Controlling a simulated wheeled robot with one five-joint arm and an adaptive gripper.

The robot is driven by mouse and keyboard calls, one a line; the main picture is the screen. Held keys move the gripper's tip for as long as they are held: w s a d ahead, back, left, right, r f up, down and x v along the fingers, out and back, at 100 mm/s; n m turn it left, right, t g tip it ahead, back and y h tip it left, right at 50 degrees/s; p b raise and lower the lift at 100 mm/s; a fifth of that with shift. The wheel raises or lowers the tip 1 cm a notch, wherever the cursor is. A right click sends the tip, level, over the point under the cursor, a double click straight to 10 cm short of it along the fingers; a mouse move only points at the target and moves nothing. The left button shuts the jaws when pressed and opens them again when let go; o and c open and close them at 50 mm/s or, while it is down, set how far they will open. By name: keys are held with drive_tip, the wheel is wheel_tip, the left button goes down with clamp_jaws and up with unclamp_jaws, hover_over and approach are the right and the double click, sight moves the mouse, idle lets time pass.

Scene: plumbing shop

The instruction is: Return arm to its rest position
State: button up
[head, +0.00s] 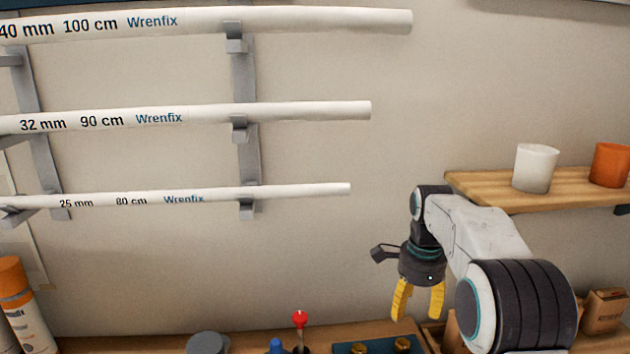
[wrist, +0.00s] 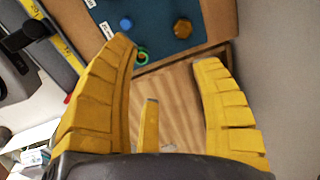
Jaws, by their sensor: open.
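My gripper (head: 419,299) hangs from the raised arm at the right of the head view, fingers pointing down. Its yellow fingers are apart with nothing between them in the head view. In the wrist view the open fingers (wrist: 168,75) frame a wooden surface (wrist: 180,90) below. The gripper is in front of the wall, left of the wooden shelf (head: 480,194), and above the bench (head: 130,344).
White pipes (head: 250,112) lie on wall brackets at the left. A white cup (head: 536,168) and an orange cup (head: 610,165) stand on the shelf. A dark mat (wrist: 150,28) lies below with small fittings. An orange-capped bottle (head: 22,310) stands at lower left.

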drive_tip(key=s+a+r+n+t, duration=0.1)
drive_tip(key=s+r+n, duration=0.1)
drive_tip(key=s+n, duration=0.45)
drive_tip(key=s+a+r+n+t, duration=0.1)
drive_tip(key=s+r+n, duration=0.2)
drive_tip(key=s, duration=0.6)
drive_tip(key=s+f+n, duration=0.2)
drive_tip(key=s+n, duration=0.2)
drive_tip(key=s, duration=0.3)
drive_tip(key=s+a+f+n+t, duration=0.1)
drive_tip(key=s+f+n, duration=0.2)
drive_tip(key=s, duration=0.3)
drive_tip(key=shift+s+f+n, duration=0.15)
drive_tip(key=shift+s+n, duration=0.25)
drive_tip(key=shift+n, duration=0.25)
drive_tip(key=shift+a, duration=0.1)
